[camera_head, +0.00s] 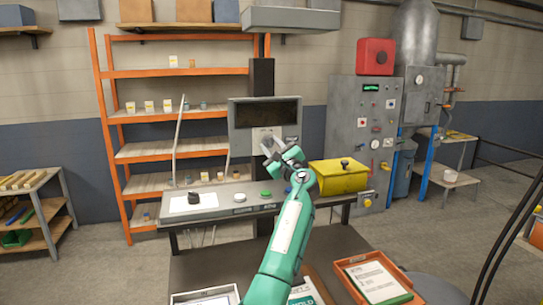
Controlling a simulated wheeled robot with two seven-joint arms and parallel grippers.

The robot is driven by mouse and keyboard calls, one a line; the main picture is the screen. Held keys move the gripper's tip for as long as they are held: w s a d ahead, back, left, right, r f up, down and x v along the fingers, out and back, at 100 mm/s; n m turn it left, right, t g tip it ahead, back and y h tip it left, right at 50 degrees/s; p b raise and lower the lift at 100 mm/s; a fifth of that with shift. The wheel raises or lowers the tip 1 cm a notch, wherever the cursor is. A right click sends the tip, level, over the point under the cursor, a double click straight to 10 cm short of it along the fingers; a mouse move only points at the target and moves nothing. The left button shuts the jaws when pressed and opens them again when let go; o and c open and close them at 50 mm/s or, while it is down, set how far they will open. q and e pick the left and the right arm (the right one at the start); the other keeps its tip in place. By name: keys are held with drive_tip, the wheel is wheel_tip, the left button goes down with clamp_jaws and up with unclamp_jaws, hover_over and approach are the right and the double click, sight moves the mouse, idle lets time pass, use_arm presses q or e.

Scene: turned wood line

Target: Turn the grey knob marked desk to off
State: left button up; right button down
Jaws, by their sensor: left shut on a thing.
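A grey control box with a dark screen (267,113) stands at the back of the console desk. Small labels show under the screen, but I cannot read them. My left gripper (270,145) reaches up on its green arm to the lower face of this box. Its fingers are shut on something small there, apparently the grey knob. The fingers hide most of the knob, so its marking and pointer cannot be read. My right gripper is not in view.
The sloping console desk (230,203) carries a white sheet (194,201), a black object and a green button (265,194). A yellow box (338,181) is close to the right of my left arm. An orange tray (374,284) lies at the front right.

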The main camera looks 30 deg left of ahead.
use_arm(q)
drive_tip(key=shift+n, duration=0.4)
drive_tip(key=o, duration=1)
drive_tip(key=b+v, duration=0.4)
drive_tip(key=v, duration=0.9)
drive_tip(key=shift+d+b, duration=0.4)
drive_tip(key=shift+f, duration=0.1)
